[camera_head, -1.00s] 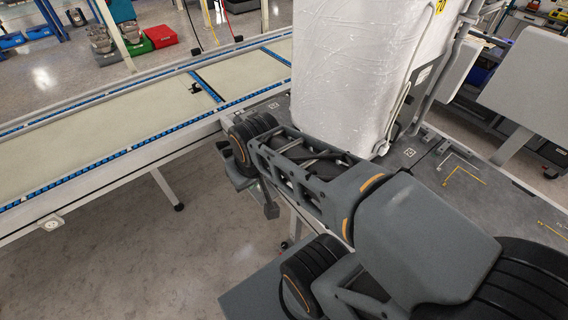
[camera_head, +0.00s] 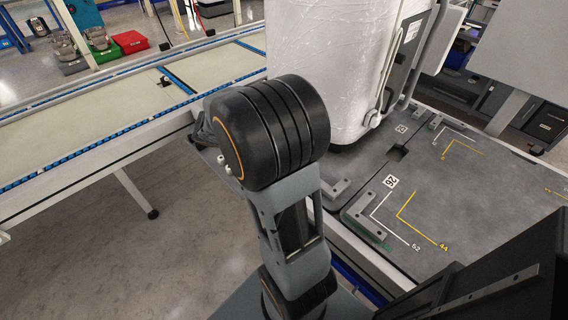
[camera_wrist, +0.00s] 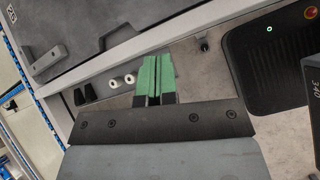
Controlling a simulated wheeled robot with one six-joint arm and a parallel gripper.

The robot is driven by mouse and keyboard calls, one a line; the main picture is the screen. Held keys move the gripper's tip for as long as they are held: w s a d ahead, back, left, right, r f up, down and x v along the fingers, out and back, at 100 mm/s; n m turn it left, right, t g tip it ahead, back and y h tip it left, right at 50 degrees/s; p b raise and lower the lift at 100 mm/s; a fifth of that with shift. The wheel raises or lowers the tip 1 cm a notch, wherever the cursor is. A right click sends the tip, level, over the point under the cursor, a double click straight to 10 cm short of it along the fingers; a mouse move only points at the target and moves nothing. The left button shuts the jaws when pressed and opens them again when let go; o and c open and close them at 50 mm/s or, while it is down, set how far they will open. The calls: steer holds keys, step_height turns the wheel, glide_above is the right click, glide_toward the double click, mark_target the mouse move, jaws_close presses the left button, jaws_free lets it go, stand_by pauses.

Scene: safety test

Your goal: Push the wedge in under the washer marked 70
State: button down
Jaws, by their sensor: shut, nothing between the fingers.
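A tall white washer wrapped in clear film (camera_head: 335,45) stands on the dark grey platform (camera_head: 455,195) in the head view. Its number is out of the picture now. My gripper shows in the wrist view as two green fingers (camera_wrist: 154,77), side by side and shut, with nothing held. In the head view my arm hides the gripper and part of the washer's lower left. I cannot pick out the wedge for certain. Two small black pieces (camera_wrist: 84,93) lie near white rollers in the wrist view.
A conveyor (camera_head: 100,100) with blue edges runs along the left. Grey corner brackets (camera_head: 345,190) and painted marks lie on the platform, with a cut-out (camera_head: 398,153) near the washer. The platform's right part is bare.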

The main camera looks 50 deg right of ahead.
steer(key=d+f+n+b, duration=0.1)
steer(key=d+f, duration=0.2)
steer(key=f, duration=0.1)
steer(key=d+f+n+b, duration=0.1)
steer(key=d+f+b, duration=0.1)
steer(key=d+f, duration=0.1)
steer(key=w+d+f+n+h+b, duration=0.1)
steer(key=d+f, duration=0.3)
steer(key=shift+d+f, duration=0.25)
steer(key=shift+f, duration=0.05)
steer(key=d, duration=0.3)
steer(key=shift+s+f+b, duration=0.1)
steer(key=shift+s+b, duration=0.05)
steer(key=shift+b, duration=0.25)
steer(key=shift+d, duration=0.65)
